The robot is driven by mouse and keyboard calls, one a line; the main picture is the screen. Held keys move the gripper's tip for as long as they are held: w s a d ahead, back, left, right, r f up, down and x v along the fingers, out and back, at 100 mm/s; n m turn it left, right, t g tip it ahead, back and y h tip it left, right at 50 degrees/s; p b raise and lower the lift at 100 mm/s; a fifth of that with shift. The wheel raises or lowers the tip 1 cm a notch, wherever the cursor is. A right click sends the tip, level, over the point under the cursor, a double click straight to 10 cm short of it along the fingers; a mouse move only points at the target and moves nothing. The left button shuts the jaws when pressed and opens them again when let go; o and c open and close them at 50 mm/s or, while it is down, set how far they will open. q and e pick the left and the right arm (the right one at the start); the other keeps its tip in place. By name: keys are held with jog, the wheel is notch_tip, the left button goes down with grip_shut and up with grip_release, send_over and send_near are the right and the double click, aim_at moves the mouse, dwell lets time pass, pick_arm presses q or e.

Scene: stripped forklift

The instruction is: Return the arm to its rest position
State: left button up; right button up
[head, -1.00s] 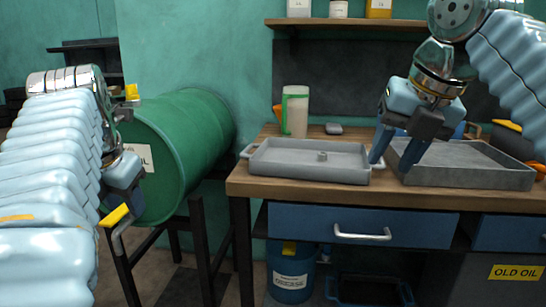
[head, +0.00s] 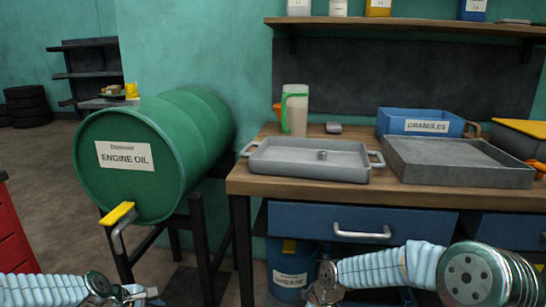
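My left arm lies low at the bottom left of the head view, with its end (head: 138,295) cut by the lower edge. My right arm is low at the bottom right, in front of the drawer fronts, and its end (head: 322,292) points left near the lower edge. The fingers of both grippers cannot be made out clearly. No object shows held at either arm's end. Both arms are apart from the bench top and the drum.
A green engine oil drum (head: 180,140) with a yellow-handled tap (head: 118,214) lies on a dark stand. The wooden bench (head: 300,186) carries a grey tray (head: 300,170), a jug (head: 294,112), a metal pan (head: 460,172) and a blue granules bin (head: 400,122). A drawer (head: 350,222) is shut.

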pick_arm(q)
jog(key=s+d+f+m+g, duration=0.1)
jog(key=s+d+f+m, duration=0.15)
jog(key=d+f, duration=0.3)
jog(key=s+d+f+m+g, duration=0.1)
jog(key=s+d+f+m, duration=0.2)
jog(key=f, duration=0.4)
jog(key=s+d+f+m+g, duration=0.3)
jog(key=s+d+f+m, duration=0.7)
jog(key=s, duration=0.5)
jog(key=shift+x, duration=0.9)
pick_arm(e)
jog(key=s+d+f+m+g, duration=0.1)
jog(key=s+d+f+m, duration=0.2)
jog(key=s+f+m, duration=1.3)
jog(key=s+f, duration=0.3)
jog(key=s, duration=0.4)
jog(key=shift+s+f+m, duration=0.2)
jog(key=shift+m, duration=0.1)
pick_arm(q)
jog(key=shift+s+d+m, duration=0.15)
jog(key=shift+m, duration=0.1)
